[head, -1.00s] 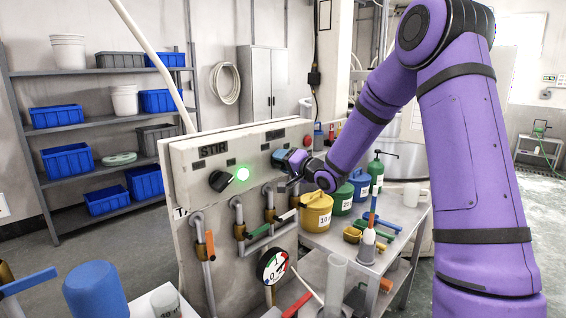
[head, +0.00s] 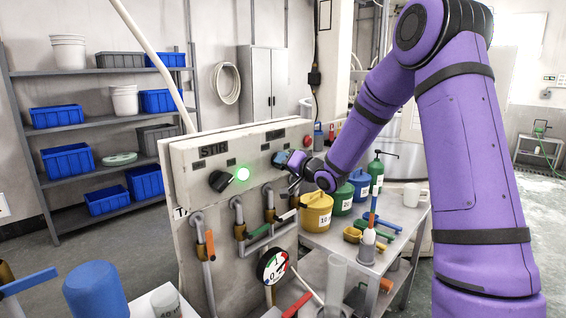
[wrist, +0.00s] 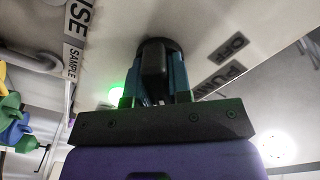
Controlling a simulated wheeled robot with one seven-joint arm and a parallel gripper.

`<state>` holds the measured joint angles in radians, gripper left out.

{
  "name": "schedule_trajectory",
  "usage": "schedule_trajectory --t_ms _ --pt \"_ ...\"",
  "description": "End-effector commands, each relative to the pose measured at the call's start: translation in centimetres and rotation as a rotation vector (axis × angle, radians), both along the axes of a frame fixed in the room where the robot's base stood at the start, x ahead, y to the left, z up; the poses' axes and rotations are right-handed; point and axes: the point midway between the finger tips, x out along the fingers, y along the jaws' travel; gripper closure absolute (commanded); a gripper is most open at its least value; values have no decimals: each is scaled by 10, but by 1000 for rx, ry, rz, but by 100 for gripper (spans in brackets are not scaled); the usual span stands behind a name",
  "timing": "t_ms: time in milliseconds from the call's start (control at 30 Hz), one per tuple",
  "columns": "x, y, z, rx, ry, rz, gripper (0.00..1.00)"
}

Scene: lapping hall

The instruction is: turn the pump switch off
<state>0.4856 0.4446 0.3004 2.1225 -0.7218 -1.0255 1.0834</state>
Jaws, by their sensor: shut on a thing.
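The pump switch is a black rotary knob (wrist: 155,62) on the light panel, seen in the wrist view. My gripper (wrist: 153,85) has its teal fingers on either side of the knob's grip bar and is shut on it. In the head view my gripper (head: 281,158) is against the panel's upper right part and hides the knob. An OFF label (wrist: 227,48) and a partly visible PUMP label (wrist: 220,80) sit beside the knob in the wrist view. Which mark the knob points at is hard to tell.
The STIR knob (head: 221,181) and a lit green lamp (head: 243,174) are left of my gripper on the panel (head: 200,165). A red button (head: 308,140) is at its right. Pipes with valve handles and a gauge (head: 272,266) are below. A yellow pot (head: 316,212) stands close by.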

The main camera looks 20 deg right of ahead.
Motion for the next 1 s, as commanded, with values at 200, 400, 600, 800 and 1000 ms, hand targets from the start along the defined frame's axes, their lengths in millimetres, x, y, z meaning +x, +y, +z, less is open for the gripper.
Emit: schedule_trajectory --t_ms 200,400,600,800,1000 --pt "0 1 0 -188 -77 1 100" --pt "-1 1 0 -361 -149 1 100" --pt "-1 1 0 -520 -214 0 100" --pt "-1 1 0 -642 -265 0 100" --pt "-1 1 0 -720 -295 0 100"
